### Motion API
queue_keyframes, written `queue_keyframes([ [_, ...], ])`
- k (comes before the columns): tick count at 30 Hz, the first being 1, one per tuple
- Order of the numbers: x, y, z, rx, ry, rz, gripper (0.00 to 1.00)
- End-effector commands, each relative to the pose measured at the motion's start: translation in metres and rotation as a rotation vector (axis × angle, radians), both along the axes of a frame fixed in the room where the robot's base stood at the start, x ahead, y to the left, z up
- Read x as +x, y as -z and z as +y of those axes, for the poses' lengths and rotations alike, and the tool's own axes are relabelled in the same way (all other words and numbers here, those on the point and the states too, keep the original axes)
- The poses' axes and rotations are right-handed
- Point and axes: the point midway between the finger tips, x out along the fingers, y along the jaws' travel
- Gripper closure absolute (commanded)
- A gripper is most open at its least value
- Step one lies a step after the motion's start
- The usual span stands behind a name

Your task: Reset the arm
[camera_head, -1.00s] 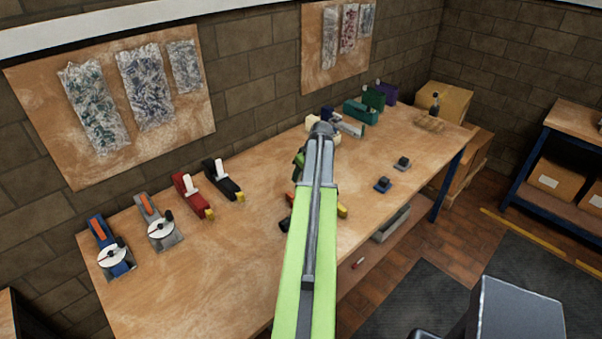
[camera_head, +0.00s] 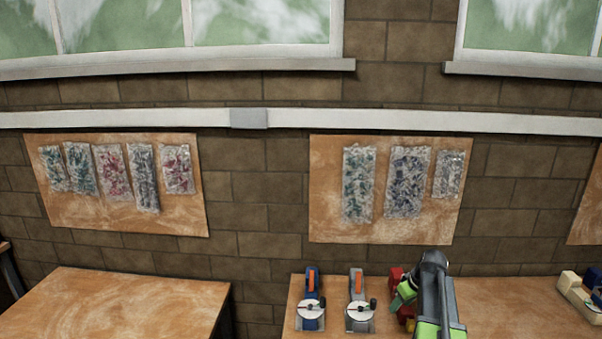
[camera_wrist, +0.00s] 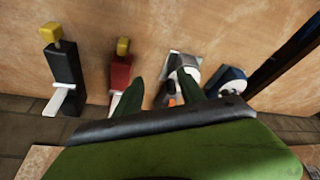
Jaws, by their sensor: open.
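My gripper (camera_head: 404,292) shows at the lower right of the head view, at the end of my green and dark grey arm, which is bent at a dark joint. It is over the workbench (camera_head: 510,300), in front of a red tool (camera_head: 396,275) that it partly hides. In the wrist view, my gripper (camera_wrist: 158,88) has two dark green fingers spread apart with nothing between them. Beyond them are the red tool (camera_wrist: 120,75), a black tool (camera_wrist: 65,75) and a grey tool with an orange part (camera_wrist: 181,72).
A blue tool with a round dial (camera_head: 311,310) and a similar grey one (camera_head: 359,308) stand left of my gripper. Another bench (camera_head: 120,300) at the left has a bare top. Boards with bagged parts (camera_head: 330,225) hang on the brick wall behind.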

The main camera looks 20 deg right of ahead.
Motion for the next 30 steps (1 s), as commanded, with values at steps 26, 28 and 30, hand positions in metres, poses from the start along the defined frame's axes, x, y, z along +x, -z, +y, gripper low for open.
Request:
queue_keyframes([
  [26, -0.097, 0.017, 0.362, -0.031, 0.195, 0.358, 0.53],
  [28, -0.097, 0.017, 0.362, -0.03, 0.196, 0.357, 0.53],
  [30, -0.097, 0.017, 0.362, -0.03, 0.195, 0.357, 0.53],
])
